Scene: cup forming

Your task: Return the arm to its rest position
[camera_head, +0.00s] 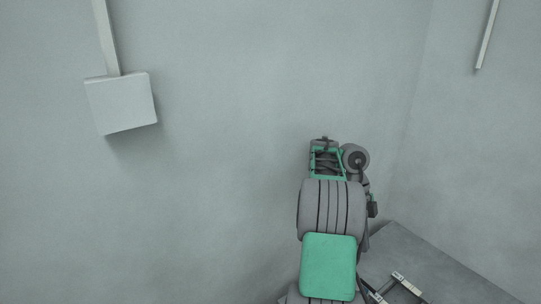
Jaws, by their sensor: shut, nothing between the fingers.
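My arm (330,210) rises from the bottom edge, right of centre, with a green panel low down and a grey ribbed link above it. At its upper end are a green frame with dark parts and a round grey joint. My gripper (373,208) appears as a small dark end below that joint, on the right side of the arm. It is shut and empty, apart from the wall and the grey surface in the picture. Its fingers are too small to make out singly, and part of the wrist is hidden behind the arm.
A grey flat surface (440,268) lies at the lower right, with a pale and dark bracket-like thing (408,284) at the bottom edge. A pale box (122,103) hangs on a post at the upper left. A thin pale bar (487,35) is at the upper right.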

